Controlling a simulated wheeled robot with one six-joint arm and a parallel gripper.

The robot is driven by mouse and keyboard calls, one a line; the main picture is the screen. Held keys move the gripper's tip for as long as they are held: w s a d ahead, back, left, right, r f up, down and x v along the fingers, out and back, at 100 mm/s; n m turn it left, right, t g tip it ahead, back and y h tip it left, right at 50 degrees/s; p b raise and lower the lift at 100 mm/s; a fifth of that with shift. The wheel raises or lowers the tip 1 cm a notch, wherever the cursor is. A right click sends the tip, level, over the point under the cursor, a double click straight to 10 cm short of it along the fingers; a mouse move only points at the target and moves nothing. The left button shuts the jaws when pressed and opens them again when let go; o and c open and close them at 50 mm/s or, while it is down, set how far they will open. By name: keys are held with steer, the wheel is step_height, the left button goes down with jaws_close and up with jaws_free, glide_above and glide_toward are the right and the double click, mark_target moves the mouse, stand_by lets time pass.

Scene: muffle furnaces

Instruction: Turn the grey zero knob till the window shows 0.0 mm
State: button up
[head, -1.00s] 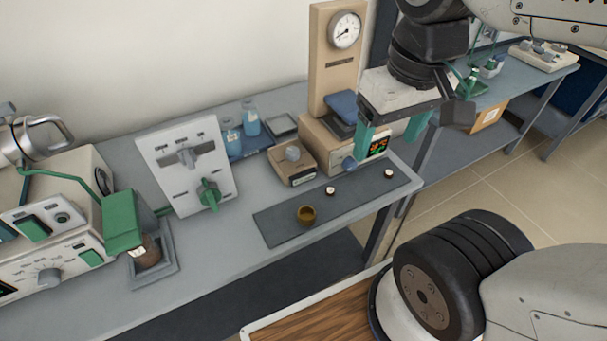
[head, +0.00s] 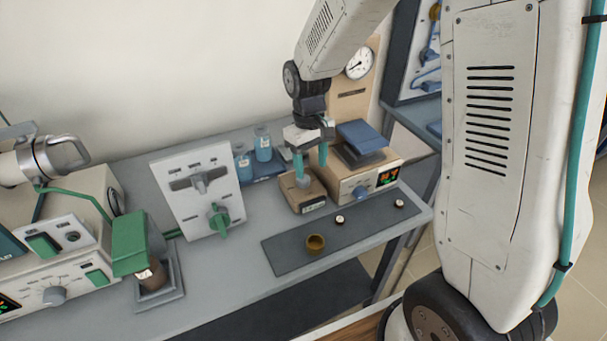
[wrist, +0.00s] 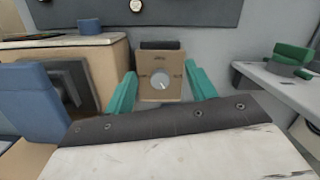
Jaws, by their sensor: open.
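The grey zero knob (wrist: 161,79) sits on top of a small beige box (wrist: 157,97), and its white pointer mark shows in the wrist view. In the head view the box (head: 309,194) stands on the bench, with the knob partly hidden by my fingers. Its dark window (head: 314,206) is on the front face; the reading is too small to make out. My gripper (head: 310,172) points down over the box. In the wrist view its teal fingers (wrist: 160,70) are open on either side of the knob, with gaps; whether they are down at its height I cannot tell.
A beige instrument (head: 347,187) with a blue knob and lit display stands close on the right. A dark mat (head: 285,256) with a brass cup (head: 315,243) lies in front. A white panel (head: 186,205) with a green handle stands left, blue bottles (head: 263,147) behind.

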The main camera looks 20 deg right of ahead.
steer(key=n+t, duration=0.1)
glide_toward(303, 181)
steer(key=shift+w+d+f, duration=0.25)
steer(key=shift+w+f, duration=0.15)
steer(key=shift+f, duration=0.1)
step_height(303, 181, down, 8)
steer(key=shift+r, duration=0.15)
steer(key=shift+c, duration=0.4)
steer(key=c, duration=0.9)
